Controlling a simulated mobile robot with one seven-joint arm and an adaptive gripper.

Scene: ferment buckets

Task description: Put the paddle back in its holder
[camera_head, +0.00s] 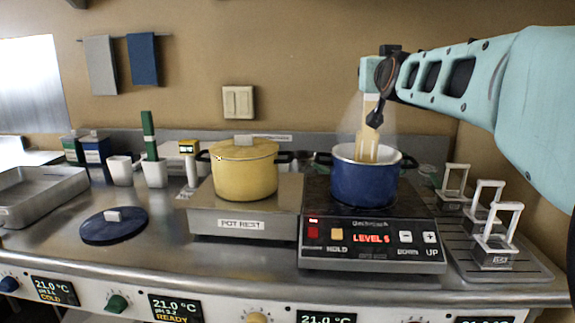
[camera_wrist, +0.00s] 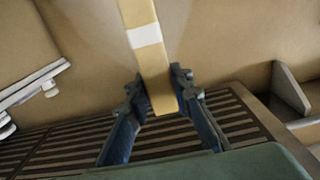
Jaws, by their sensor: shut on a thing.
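The paddle (camera_head: 368,120) is light wood with a white band. In the head view it stands nearly upright over the blue pot (camera_head: 362,185), its lower part inside the rim, amid steam. My gripper (camera_head: 376,108) is at its upper part, on the pot's right side. In the wrist view my gripper (camera_wrist: 160,98) has a finger on each side of the paddle (camera_wrist: 150,60) and is shut on it. The paddle's lower end is hidden in the pot. A white cup (camera_head: 120,171) and a second white cup (camera_head: 154,174) holding a green item stand at the left; I cannot tell which is the paddle's holder.
The blue pot sits on a black cooktop (camera_head: 370,235). A lidded yellow pot (camera_head: 245,172) stands on the pot rest to its left. A blue lid (camera_head: 113,228) and metal tray (camera_head: 40,194) lie further left. Several wire-handled baskets (camera_head: 494,249) stand at right.

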